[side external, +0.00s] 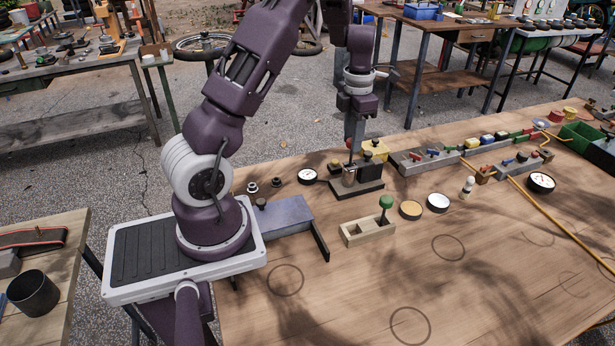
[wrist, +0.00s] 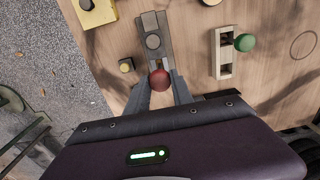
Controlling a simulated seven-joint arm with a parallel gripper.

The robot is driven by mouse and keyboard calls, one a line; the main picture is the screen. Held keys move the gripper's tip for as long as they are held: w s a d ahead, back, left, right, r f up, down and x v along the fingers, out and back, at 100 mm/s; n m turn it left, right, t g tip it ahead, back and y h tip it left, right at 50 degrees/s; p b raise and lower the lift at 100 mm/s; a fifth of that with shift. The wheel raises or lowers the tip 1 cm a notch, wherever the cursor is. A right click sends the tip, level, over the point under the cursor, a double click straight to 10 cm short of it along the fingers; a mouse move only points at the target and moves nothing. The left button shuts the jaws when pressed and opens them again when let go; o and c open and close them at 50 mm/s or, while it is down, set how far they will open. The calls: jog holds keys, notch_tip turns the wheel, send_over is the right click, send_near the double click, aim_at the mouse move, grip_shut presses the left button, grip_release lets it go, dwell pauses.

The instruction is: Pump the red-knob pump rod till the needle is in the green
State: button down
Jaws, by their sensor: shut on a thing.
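The pump (side external: 357,187) is a dark base with a grey cylinder and dark blocks, standing at the far side of the wooden table. Its red knob (wrist: 159,80) sits between my two fingers in the wrist view. My gripper (side external: 351,142) points down over the pump and is shut on the red knob, which is mostly hidden by the fingers in the side view. The rod below the knob is hardly visible. Several round dials lie nearby, including a white one (side external: 307,176) left of the pump; their needles are too small to read.
A wooden frame (side external: 353,238) with a green knob (side external: 386,202) stands in front of the pump. A tan dial (side external: 411,209) and a white dial (side external: 438,202) lie right of it. Rails of valves (side external: 415,163) stand at the back right. The front of the table is clear.

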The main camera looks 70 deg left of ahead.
jog(key=shift+f, duration=2)
jog(key=shift+r, duration=2)
jog(key=shift+f, duration=2)
jog(key=shift+r, duration=2)
